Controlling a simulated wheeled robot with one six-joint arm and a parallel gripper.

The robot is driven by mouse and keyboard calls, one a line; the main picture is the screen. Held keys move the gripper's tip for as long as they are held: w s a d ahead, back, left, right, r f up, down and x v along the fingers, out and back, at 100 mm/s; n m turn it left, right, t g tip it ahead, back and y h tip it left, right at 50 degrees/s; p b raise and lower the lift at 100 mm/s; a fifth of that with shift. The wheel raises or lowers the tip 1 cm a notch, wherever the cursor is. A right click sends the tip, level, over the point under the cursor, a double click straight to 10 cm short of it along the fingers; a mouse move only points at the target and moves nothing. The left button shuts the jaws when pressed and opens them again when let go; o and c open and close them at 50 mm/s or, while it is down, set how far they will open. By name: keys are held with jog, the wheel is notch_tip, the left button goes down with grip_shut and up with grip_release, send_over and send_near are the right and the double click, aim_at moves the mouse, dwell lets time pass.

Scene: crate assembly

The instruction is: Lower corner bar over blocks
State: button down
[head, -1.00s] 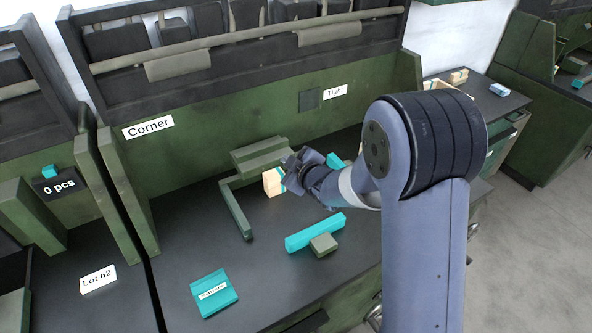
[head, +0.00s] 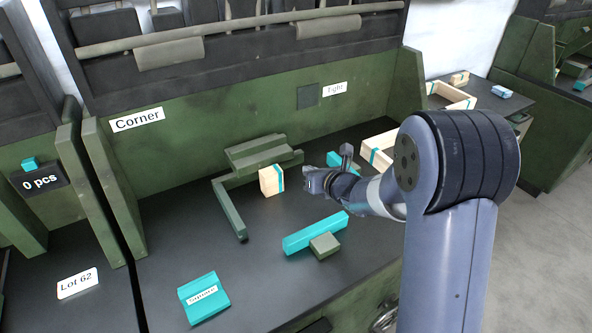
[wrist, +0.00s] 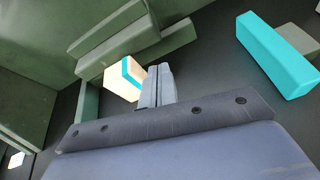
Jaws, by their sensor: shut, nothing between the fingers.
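A pale wooden block (head: 269,182) with a teal band stands upright in the angle of the green L-shaped corner fixture (head: 230,208); it also shows in the wrist view (wrist: 122,78). A long teal bar (head: 315,233) lies to the right in front of the fixture, against a small green block (head: 324,246); it shows at the upper right of the wrist view (wrist: 275,55). Which piece is the corner bar, I cannot tell. My gripper (head: 307,181) is right of the wooden block, a small gap away in the head view. Its fingers (wrist: 158,72) are together and empty.
A teal piece with a label (head: 204,298) lies at the bench's front left. Another teal piece (head: 335,158) is partly hidden behind my gripper. Wooden frame pieces (head: 378,148) lie at the right. The green back panel (head: 200,140) stands close behind the fixture.

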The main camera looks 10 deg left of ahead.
aim_at(293, 158)
jog(key=shift+w+d+f+n, duration=0.1)
jog(key=shift+d+f+n, duration=0.05)
jog(key=shift+n, duration=0.45)
jog(key=shift+w+d+f+n, duration=0.1)
jog(key=shift+f+n, duration=0.05)
jog(key=shift+n, duration=0.45)
jog(key=p+x, duration=0.1)
jog(key=x, duration=0.9)
jog(key=shift+s, duration=0.1)
notch_tip(293, 158, up, 2)
jog(key=p, duration=0.2)
jog(key=shift+d+r+g+p, duration=0.1)
jog(key=shift+g+p, duration=0.2)
